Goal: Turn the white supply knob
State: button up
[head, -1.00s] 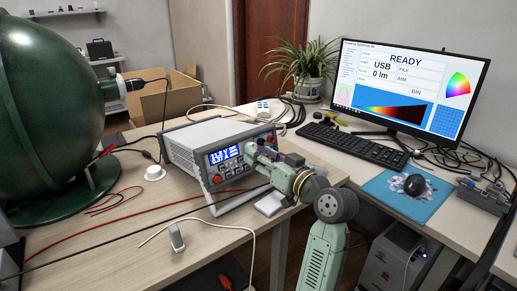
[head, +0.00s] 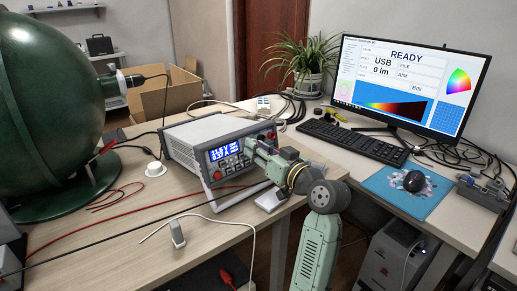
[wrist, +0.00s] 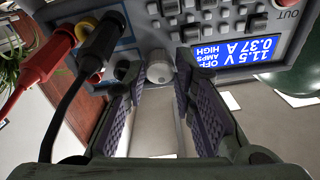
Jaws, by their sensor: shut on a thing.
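The power supply (head: 187,150) stands on the wooden desk, its blue display (head: 225,151) lit. My gripper (head: 250,150) is at the right part of its front panel and hides the knob in the head view. In the wrist view, the whitish supply knob (wrist: 159,73) sits between the tips of my gripper (wrist: 157,80), which is shut on it. The wrist view is inverted; the display (wrist: 236,50) there reads 11.5 V and 0.37 A. Contact at each fingertip is hard to make out.
Red and black plugs (wrist: 62,40) with cables stick out close to my finger in the wrist view. A large green sphere (head: 45,105) stands at the left. A monitor (head: 410,85) and keyboard (head: 350,141) are at the right. A white cable (head: 235,222) crosses the desk front.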

grip_shut()
jog(key=shift+f+b, duration=0.15)
jog(key=shift+b, duration=0.35)
jog(key=shift+w+d+r+n+g+y+b, duration=0.2)
jog(key=shift+n+g+b, duration=0.55)
jog(key=shift+n+b, duration=2.35)
jog(key=shift+r+n+g+y+b, duration=0.2)
jog(key=shift+n+g+b, duration=0.6)
jog(key=shift+n+b, duration=2.3)
jog(key=shift+w+d+r+n+g+y+b, duration=0.2)
jog(key=shift+n+g+b, duration=0.85)
jog(key=shift+n, duration=3.85)
jog(key=shift+s+a+f+t, duration=0.1)
jog(key=shift+f+t, duration=0.05)
jog(key=shift+t, duration=0.15)
